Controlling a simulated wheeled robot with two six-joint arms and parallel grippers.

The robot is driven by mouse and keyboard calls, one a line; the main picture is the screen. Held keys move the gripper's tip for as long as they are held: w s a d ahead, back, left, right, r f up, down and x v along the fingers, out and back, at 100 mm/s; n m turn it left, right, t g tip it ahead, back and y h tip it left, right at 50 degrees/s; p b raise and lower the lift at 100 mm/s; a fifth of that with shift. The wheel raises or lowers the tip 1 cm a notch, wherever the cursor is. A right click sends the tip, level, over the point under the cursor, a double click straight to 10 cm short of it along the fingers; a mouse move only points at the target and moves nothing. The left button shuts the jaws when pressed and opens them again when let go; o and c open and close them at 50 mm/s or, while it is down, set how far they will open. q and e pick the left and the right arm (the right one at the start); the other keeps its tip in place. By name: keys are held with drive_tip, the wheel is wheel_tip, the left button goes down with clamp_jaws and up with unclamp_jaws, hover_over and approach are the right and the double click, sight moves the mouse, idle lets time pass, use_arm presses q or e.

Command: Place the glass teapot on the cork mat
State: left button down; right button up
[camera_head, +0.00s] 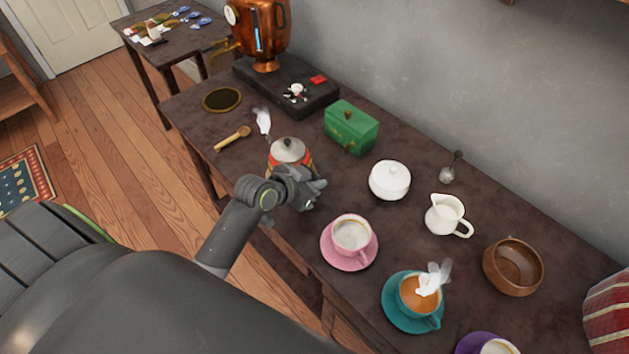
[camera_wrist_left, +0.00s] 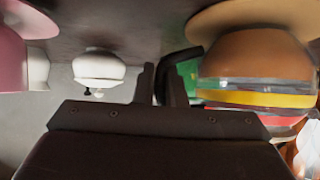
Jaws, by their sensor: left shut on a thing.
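The glass teapot (camera_head: 276,157) has a grey lid and red and yellow bands, and steam rises by its spout. In the left wrist view, which is upside down, the teapot (camera_wrist_left: 255,72) shows brownish tea and a black handle. My left gripper (camera_head: 308,190) is shut on that handle (camera_wrist_left: 182,58), on the teapot's near right side. A tan disc, seemingly the cork mat (camera_wrist_left: 212,22), lies under the teapot in the wrist view. I cannot tell whether they touch. The teapot and gripper hide it in the head view. My right gripper is not in view.
A green box (camera_head: 351,127), white lidded pot (camera_head: 389,180) and pink cup and saucer (camera_head: 340,255) stand close by. A wooden scoop (camera_head: 232,138) and dark round gold-rimmed mat (camera_head: 222,100) lie farther back. A copper urn (camera_head: 262,30) stands beyond.

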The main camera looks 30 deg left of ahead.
use_arm(q)
drive_tip(key=c, duration=1.8)
unclamp_jaws()
drive_tip(key=shift+c, duration=0.2)
drive_tip(key=o, duration=0.3)
drive_tip(key=shift+o, duration=0.2)
drive_tip(key=shift+s+r, duration=0.1)
drive_tip(key=shift+r, duration=0.05)
drive_tip(key=v, duration=1.1)
drive_tip(key=shift+s+r, duration=0.2)
drive_tip(key=shift+s, duration=0.15)
drive_tip(key=shift+a, duration=0.1)
